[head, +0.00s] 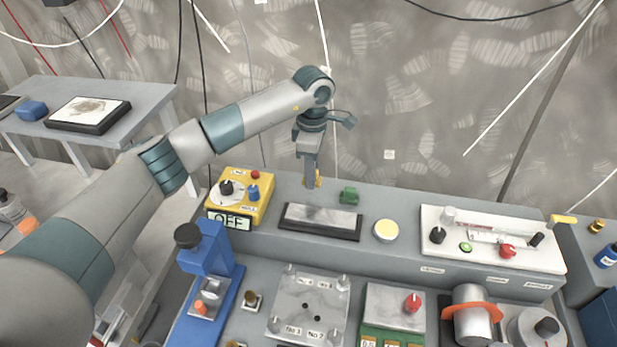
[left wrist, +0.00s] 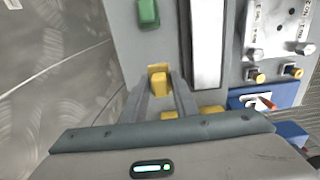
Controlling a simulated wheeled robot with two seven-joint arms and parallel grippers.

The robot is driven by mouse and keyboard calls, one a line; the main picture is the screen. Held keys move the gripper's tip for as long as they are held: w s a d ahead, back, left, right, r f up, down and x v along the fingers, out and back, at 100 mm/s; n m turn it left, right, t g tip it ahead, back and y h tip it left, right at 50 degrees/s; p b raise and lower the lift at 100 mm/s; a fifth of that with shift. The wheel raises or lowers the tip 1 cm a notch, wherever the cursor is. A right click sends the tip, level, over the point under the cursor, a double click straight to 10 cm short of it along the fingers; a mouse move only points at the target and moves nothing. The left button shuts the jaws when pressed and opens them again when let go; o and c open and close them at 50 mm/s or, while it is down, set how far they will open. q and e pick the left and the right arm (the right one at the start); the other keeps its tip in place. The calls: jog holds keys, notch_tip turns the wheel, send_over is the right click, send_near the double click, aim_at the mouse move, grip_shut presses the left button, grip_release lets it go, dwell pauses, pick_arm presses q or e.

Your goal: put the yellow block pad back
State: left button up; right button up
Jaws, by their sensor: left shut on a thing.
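The yellow block pad (head: 318,180) is a small yellow block at the tips of my left gripper (head: 312,184). In the left wrist view the yellow block pad (left wrist: 158,83) sits between the two fingertips of my left gripper (left wrist: 158,88), which is shut on it. In the head view the fingers point down near the back edge of the grey bench ledge, behind a grey stone in a dark tray (head: 289,226). The fingers hide part of the block. I cannot tell whether it touches the ledge. My right gripper is not in view.
A green block (head: 349,195) lies right of the gripper. A yellow control box (head: 262,182) with an OFF display stands left. A round yellow disc (head: 386,230) and a white panel (head: 430,218) are further right. A patterned wall rises behind the ledge.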

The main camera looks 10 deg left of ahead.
aim_at(309, 194)
pick_arm(q)
jog(key=shift+w+a+f, duration=0.2)
jog(key=shift+a+f, duration=0.2)
jog(key=shift+a, duration=0.1)
jog(key=shift+f+p, duration=0.2)
jog(key=shift+p, duration=0.15)
notch_tip(309, 194, down, 3)
jog(key=shift+r+p, duration=0.1)
jog(key=shift+p, duration=0.8)
jog(key=shift+f, duration=0.3)
